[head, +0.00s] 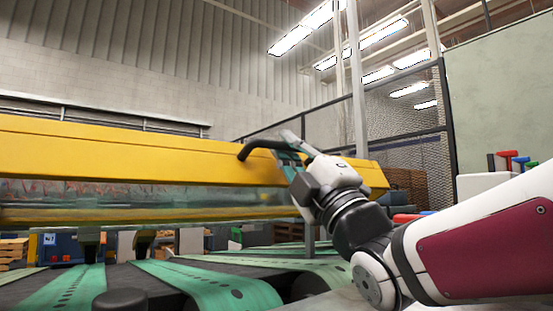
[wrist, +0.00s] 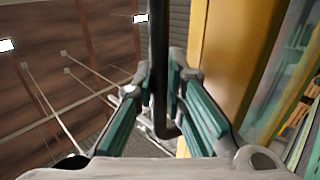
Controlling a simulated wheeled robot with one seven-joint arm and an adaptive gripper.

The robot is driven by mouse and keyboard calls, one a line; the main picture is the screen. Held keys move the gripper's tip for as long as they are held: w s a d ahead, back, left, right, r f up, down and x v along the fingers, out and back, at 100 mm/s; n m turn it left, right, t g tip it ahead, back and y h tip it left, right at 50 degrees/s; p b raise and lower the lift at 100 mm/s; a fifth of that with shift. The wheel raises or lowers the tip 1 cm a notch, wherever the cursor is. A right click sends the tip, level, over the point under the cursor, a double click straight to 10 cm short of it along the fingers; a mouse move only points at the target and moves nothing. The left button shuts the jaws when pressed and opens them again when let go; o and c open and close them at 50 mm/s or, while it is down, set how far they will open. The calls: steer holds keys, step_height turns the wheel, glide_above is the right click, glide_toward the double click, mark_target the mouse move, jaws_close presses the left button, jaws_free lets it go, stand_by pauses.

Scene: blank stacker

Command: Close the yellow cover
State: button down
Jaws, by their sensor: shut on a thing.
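The yellow cover (head: 120,150) is a long yellow guard with a clear window strip, spanning the left and middle of the head view above the green belts. Its yellow face also shows in the wrist view (wrist: 228,50), right of my fingers. A black bar handle (head: 258,144) stands out from the cover near its right end. My gripper (head: 290,155) is at this handle, with its green-padded fingers on either side of it. In the wrist view the dark handle (wrist: 158,70) runs between the two fingers. My gripper is shut on the handle.
Green perforated belts (head: 205,285) run under the cover. A mesh fence (head: 405,130) with a dark post stands behind at the right. Red and blue parts (head: 510,160) sit on a white block at the far right. Wooden pallets show at the far left.

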steer(key=shift+s+d+f+b, duration=0.15)
steer(key=shift+s+f+b, duration=0.15)
steer(key=shift+f+b, duration=0.55)
steer(key=shift+s+d+f+b, duration=0.15)
steer(key=shift+s+f+b, duration=0.15)
steer(key=shift+f+b, duration=0.5)
steer(key=shift+r, duration=0.15)
